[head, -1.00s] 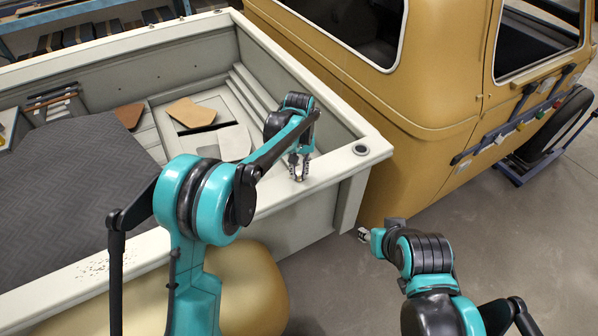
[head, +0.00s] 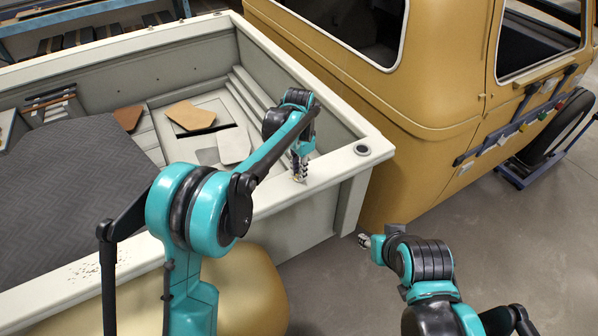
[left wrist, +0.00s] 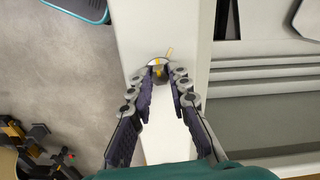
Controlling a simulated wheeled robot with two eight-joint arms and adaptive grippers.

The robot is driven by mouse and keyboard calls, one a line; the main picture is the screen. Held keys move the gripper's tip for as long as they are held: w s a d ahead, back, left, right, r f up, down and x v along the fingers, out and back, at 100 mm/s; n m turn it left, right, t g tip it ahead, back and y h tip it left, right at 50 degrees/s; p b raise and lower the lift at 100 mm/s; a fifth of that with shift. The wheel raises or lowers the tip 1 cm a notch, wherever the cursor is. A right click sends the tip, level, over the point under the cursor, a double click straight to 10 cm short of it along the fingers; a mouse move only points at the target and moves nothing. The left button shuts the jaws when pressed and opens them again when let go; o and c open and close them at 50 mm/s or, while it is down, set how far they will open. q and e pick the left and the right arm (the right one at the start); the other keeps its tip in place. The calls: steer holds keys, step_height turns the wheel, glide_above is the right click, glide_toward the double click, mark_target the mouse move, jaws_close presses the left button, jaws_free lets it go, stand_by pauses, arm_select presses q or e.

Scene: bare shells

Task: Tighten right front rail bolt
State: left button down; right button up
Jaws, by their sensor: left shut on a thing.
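The right front rail bolt (left wrist: 157,62) shows in the left wrist view as a small round metal head with yellow marks, on the pale top of the bed rail (left wrist: 143,25). My left gripper (left wrist: 160,74) is shut on it, with a fingertip at either side. In the head view my left gripper (head: 299,179) points down onto the bed rail (head: 262,207) near its front corner, and its fingers hide the bolt. My right gripper (head: 364,241) is beside the truck, low and away from the rail; its jaws are too small to read.
The tan cab (head: 420,130) stands close beyond the bed's front corner. A round hole (head: 361,150) is in the rail corner. Loose panels (head: 190,117) and a dark mat (head: 70,180) lie in the bed. The floor (head: 490,240) at right is open.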

arm_select(q)
steer(key=m, duration=0.4)
steer(key=shift+m+b, duration=0.3)
steer(key=shift+m, duration=1.7)
steer(key=c, duration=1.4)
jaws_free()
step_height(320, 180, up, 12)
steer(key=shift+r, duration=0.1)
steer(key=shift+a+b, duration=0.1)
steer(key=shift+b, duration=0.2)
